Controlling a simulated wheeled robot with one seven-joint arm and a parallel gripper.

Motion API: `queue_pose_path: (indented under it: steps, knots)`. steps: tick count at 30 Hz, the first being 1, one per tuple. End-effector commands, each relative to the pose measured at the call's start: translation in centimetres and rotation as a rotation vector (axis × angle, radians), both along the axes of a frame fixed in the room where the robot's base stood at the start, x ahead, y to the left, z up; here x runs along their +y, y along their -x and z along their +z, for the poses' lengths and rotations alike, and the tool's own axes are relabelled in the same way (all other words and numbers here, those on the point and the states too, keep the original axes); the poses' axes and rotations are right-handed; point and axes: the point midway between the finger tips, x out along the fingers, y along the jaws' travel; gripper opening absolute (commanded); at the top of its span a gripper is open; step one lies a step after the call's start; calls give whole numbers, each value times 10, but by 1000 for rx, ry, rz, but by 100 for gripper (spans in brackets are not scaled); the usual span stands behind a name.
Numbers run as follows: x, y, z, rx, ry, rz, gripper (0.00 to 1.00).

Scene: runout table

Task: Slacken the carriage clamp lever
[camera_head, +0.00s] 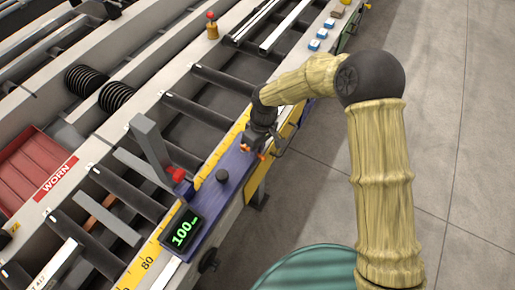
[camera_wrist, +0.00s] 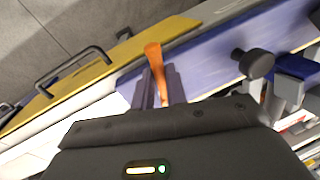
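The blue carriage (camera_head: 220,184) sits on the yellow-scaled rail at the front of the table, with a black knob (camera_head: 222,176) and a display reading 100. The clamp lever is an orange handle (camera_wrist: 154,58) in the wrist view; a bit of orange (camera_head: 262,155) also shows by my gripper in the head view. My gripper (camera_head: 258,147) is at the far right end of the carriage. In the wrist view, its two dark fingers (camera_wrist: 158,85) stand close on both sides of the lever and appear shut on it. The lever's lower end and pivot are hidden by my gripper.
A grey upright arm with a red knob (camera_head: 178,174) stands at the carriage's left. A yellow panel with black handles (camera_wrist: 90,75) lies beside the rail. A teal round drum top (camera_head: 310,268) is at the bottom. Open floor lies to the right.

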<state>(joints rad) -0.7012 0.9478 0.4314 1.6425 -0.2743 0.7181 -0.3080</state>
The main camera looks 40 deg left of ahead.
Motion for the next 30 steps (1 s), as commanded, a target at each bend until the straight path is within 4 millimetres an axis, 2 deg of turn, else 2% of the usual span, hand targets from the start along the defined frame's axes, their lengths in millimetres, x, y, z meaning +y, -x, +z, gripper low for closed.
queue_pose_path:
  steps: [1, 3, 12, 16, 20, 30]
  knots:
    - [0, 0, 0, 0, 1, -1, 22]
    - [-1, -1, 0, 0, 0, -2, 35]
    - [-1, -1, 1, 0, 0, -3, 36]
    - [-1, -3, 7, -1, -1, -3, 36]
    - [-1, -7, 23, -2, -2, -4, 36]
    - [-2, -19, 89, -3, -3, -3, 36]
